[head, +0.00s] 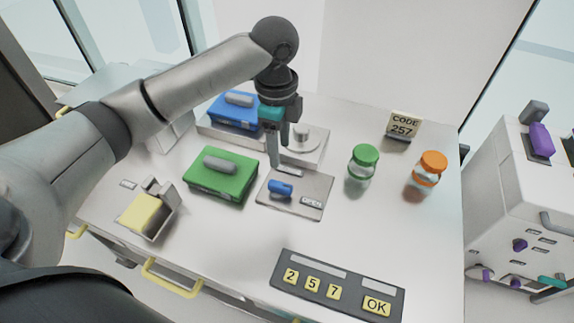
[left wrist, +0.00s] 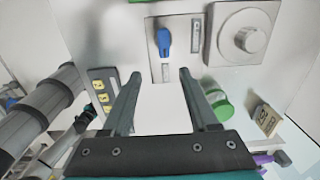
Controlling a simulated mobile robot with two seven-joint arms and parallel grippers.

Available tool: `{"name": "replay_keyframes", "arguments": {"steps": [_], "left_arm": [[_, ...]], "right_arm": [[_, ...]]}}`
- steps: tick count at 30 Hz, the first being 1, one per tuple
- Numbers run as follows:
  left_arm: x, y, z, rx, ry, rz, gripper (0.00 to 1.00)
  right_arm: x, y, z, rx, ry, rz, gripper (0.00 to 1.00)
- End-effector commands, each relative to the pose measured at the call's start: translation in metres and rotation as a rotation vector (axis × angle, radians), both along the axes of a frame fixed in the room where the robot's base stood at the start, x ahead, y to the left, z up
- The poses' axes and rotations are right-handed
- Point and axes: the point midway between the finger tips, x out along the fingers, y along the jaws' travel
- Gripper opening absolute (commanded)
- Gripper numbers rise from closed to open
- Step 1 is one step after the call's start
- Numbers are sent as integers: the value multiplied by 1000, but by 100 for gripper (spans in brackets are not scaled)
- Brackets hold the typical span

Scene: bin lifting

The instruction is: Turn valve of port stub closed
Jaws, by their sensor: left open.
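My left gripper (head: 279,156) is open and empty, pointing down above the back of the plate, apart from the lever. Its two fingers also show in the left wrist view (left wrist: 160,75). A round grey knob (head: 302,132) stands on the plate behind; I cannot tell which part is the port stub.
A green case (head: 220,175) lies left of the valve plate and a blue case (head: 236,110) behind. Jars with green (head: 364,155) and orange (head: 433,161) lids stand at right, near a code card (head: 404,125). A keypad (head: 337,286) lies in front. The worktop between is clear.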

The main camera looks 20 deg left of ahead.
Motion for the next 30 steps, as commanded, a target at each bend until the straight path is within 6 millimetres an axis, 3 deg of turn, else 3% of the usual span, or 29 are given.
{"name": "replay_keyframes", "arguments": {"steps": [4, 8, 24, 30], "left_arm": [[4, 11, 9, 12, 12, -9, 60], [4, 12, 0, 13, 17, -12, 60], [3, 11, -109, 12, 15, -11, 60], [4, 11, -134, 12, 13, -11, 60]], "right_arm": [[-7, 0, -1, 0, 10, 0, 50], [-15, -1, -3, -2, 22, 1, 50], [-16, 0, -22, -1, 25, 4, 50], [-14, 0, -26, -1, 21, 4, 50]]}}
